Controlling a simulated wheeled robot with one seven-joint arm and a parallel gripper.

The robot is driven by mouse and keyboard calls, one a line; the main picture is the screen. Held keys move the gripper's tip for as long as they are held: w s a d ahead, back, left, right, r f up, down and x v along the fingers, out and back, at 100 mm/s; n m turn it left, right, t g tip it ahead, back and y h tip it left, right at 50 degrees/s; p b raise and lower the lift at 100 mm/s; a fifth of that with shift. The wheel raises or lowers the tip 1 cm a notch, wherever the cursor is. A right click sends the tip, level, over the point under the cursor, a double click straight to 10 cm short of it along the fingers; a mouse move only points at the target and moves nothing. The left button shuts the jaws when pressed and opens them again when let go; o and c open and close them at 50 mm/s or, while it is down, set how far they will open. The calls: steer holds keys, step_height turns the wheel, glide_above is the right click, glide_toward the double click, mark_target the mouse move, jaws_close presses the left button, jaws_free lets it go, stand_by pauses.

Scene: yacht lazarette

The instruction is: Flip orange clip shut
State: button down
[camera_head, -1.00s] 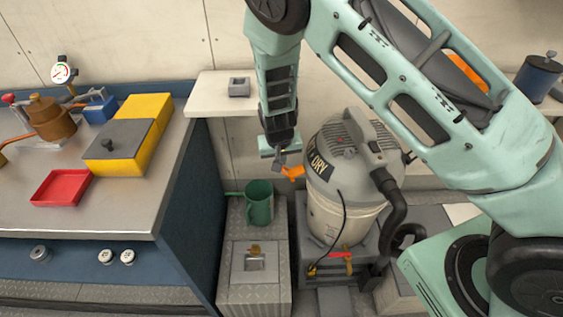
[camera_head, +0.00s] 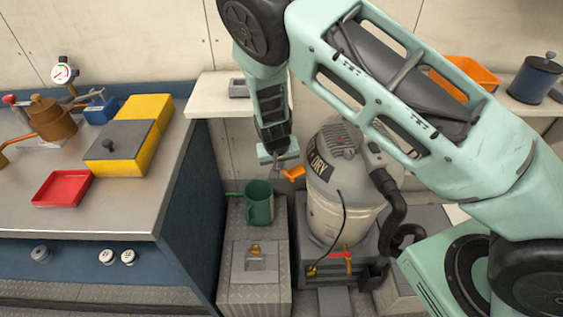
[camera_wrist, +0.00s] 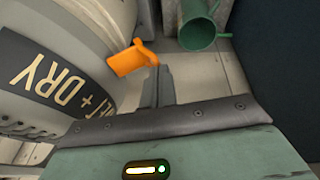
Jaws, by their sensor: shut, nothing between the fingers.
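The orange clip (camera_head: 294,172) sticks out from the left side of the grey wet-and-dry vacuum (camera_head: 335,185), near the seam below its lid. In the wrist view the clip (camera_wrist: 132,58) stands out from the drum beside the fingertips. My gripper (camera_head: 277,170) points down just left of the clip. In the wrist view my gripper (camera_wrist: 155,82) is shut with nothing in it, its tips close to the clip's right edge. I cannot tell whether they touch.
A green jug (camera_head: 259,203) stands on a grey box (camera_head: 232,265) below my gripper. A shelf (camera_head: 215,103) lies behind. The blue-sided bench (camera_head: 185,180) is to the left. The vacuum's black hose (camera_head: 395,205) hangs at its right.

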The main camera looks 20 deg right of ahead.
steer(key=shift+a+f+h, duration=0.1)
steer(key=shift+f+h, duration=0.15)
steer(key=shift+h, duration=0.05)
steer(key=f+h+b, duration=0.2)
steer(key=f+n+h+b, duration=0.1)
steer(key=h+b, duration=0.2)
steer(key=f+g+h+b, duration=0.1)
steer(key=f+h+b, duration=0.1)
steer(key=b, duration=0.1)
steer(key=shift+a+f+h, duration=0.3)
steer(key=shift+f, duration=0.05)
steer(key=shift+r+p, duration=0.4)
steer(key=shift+r, duration=0.4)
steer(key=shift+a, duration=0.1)
steer(key=b+v, duration=0.1)
steer(key=v, duration=1.6)
